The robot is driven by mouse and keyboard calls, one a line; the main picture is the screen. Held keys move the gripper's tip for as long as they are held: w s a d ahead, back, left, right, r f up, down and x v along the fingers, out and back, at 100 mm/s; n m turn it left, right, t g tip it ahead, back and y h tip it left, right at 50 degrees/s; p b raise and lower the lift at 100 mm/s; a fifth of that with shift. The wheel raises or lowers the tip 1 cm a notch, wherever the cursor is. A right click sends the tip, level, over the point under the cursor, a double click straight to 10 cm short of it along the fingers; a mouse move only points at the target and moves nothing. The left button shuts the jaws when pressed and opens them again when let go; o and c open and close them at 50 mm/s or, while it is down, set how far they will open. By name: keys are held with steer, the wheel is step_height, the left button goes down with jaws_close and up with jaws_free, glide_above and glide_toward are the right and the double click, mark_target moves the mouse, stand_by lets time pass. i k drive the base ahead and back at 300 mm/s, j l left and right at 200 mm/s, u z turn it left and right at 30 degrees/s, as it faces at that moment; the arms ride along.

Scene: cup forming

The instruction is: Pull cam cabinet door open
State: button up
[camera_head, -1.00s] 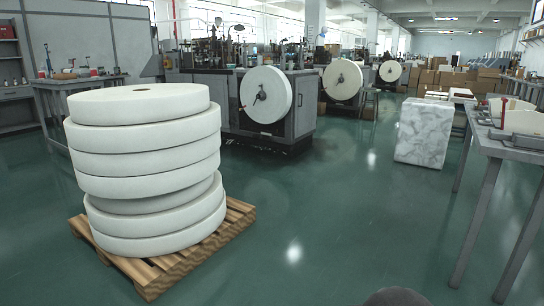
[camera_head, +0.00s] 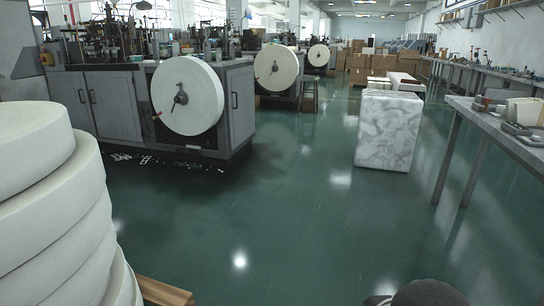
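Grey machine cabinets stand at the left, with double doors (camera_head: 105,106) on the front of the nearest one. Both doors look shut. A large white paper reel (camera_head: 187,96) is mounted on the cabinet's right part, and a dark handle shows on the side panel (camera_head: 240,105) to its right. I cannot tell which door is the cam cabinet door. My gripper is not in view. A dark rounded shape at the bottom edge, right of centre, may be part of my own body.
A stack of white paper rolls (camera_head: 45,210) on a wooden pallet (camera_head: 163,291) stands close at left. A marbled white block (camera_head: 388,130) stands right of centre, and a grey table (camera_head: 500,125) is at right. The green floor (camera_head: 270,220) between them is clear.

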mark_target(240, 82)
steer(key=i+l+z, duration=0.1)
steer(key=i, duration=0.9)
steer(key=i+l+z, duration=0.1)
steer(key=i+l, duration=0.15)
steer(key=i, duration=0.8)
steer(key=i+j+u, duration=0.45)
steer(key=i, duration=0.9)
steer(key=i+l+u, duration=0.2)
steer(key=i+u, duration=0.25)
steer(key=i, duration=0.85)
steer(key=i+j+z, duration=0.1)
steer(key=i, duration=0.75)
